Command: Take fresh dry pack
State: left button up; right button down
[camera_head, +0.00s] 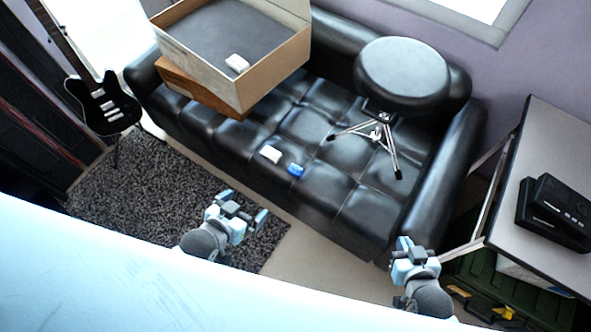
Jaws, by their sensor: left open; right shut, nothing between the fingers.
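A small white pack (271,153) lies on the seat of the black sofa, near its front edge. A small blue pack (295,170) lies just to its right, apart from it. Another white pack (237,63) lies inside the open cardboard box, on its dark floor. I cannot tell from their looks which pack is the fresh dry one. My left gripper (245,206) is open and empty, in front of the sofa and below the two seat packs in the picture. My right gripper (408,246) is shut and empty, near the sofa's right front corner.
The cardboard box (275,76) stands on the black sofa (329,203) at the left. A round stool (403,74) with tripod legs stands on the seat at the right. A guitar (104,106) is at far left. A grey table (537,121) with black devices is at right.

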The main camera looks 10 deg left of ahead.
aim_at(294, 170)
jog(key=i+l, duration=0.15)
jog(key=i+l+u, duration=0.1)
jog(key=u, duration=0.2)
jog(key=i+l+u, duration=0.1)
jog(key=l+u, duration=0.25)
jog(key=u, duration=1.05)
